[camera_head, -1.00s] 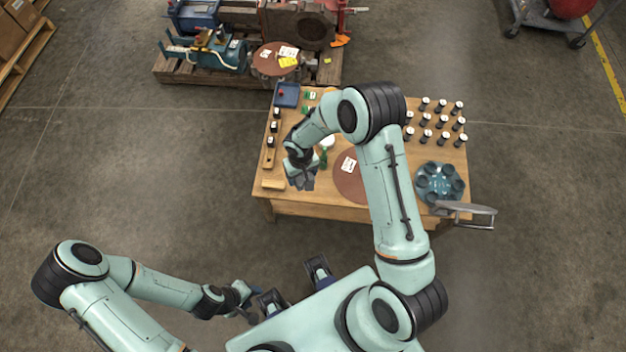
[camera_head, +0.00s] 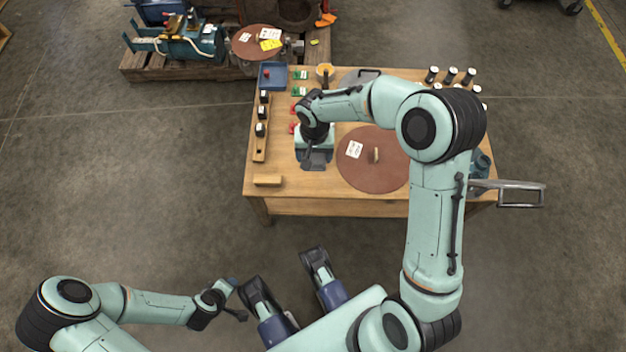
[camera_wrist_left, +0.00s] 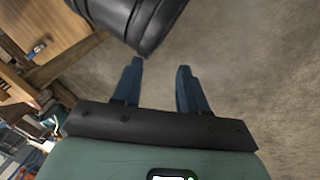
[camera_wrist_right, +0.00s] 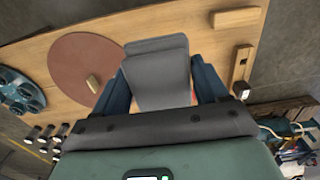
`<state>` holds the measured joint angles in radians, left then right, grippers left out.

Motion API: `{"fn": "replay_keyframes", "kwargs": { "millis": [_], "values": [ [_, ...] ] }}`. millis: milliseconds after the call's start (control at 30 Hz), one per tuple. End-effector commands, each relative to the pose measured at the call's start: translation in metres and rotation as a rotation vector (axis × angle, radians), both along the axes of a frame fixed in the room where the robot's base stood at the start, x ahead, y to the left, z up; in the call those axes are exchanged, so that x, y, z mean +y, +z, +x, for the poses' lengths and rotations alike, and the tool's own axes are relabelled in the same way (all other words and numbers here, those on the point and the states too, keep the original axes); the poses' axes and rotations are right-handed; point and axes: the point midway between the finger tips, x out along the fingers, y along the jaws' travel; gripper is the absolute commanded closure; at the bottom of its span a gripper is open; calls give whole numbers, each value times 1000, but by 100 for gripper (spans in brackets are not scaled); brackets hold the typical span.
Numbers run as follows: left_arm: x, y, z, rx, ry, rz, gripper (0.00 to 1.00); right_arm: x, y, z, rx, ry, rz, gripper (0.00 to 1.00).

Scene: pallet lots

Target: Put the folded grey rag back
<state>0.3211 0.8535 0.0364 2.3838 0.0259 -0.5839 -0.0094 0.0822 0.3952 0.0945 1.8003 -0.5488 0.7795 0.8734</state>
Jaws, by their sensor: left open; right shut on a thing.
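The folded grey rag (camera_wrist_right: 158,75) is a flat, grey, layered piece between the fingers of my right gripper (camera_wrist_right: 160,88) in the right wrist view. In the head view my right gripper (camera_head: 316,158) is above the left half of the wooden table (camera_head: 350,206), and the rag (camera_head: 317,161) shows dark at its tip. My right gripper is shut on the rag. I cannot tell whether the rag touches the table. My left gripper (camera_head: 237,300) is low, away from the table; in the left wrist view its fingers (camera_wrist_left: 160,85) are apart and empty.
A brown disc (camera_head: 355,178) with a label and wooden handle lies right of my right gripper. A wooden block (camera_head: 267,180), a rack of black-capped bottles (camera_head: 259,153) and a blue tray (camera_head: 280,77) line the left side. Several dark jars (camera_head: 451,75) stand at the back right.

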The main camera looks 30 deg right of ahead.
Motion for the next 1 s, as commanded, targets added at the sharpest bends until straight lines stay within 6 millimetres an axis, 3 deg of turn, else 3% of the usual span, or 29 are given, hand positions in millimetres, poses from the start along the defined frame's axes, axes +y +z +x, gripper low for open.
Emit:
{"fn": "replay_keyframes", "kwargs": {
  "millis": [33, 167, 400, 667, 900, 1000],
  "values": [
    [3, -7, 6, -15, 7, 8, 57, 0, -20, -1, 8, 0, 0, 55],
    [9, -21, 8, -13, 17, 19, 57, 0, -56, -1, 7, 1, 0, 55],
    [13, -48, -23, 91, 21, 14, 57, 0, -110, -1, 4, 1, 1, 55],
    [15, -56, -35, 131, 23, 12, 57, 0, -129, 0, 1, 1, 0, 55],
    [18, -72, -54, 196, 28, 9, 57, 0, -164, 0, 4, 1, 0, 55],
    [19, -73, -58, 208, 28, 8, 57, 0, -167, 0, 0, 0, 0, 55]
  ]
}}
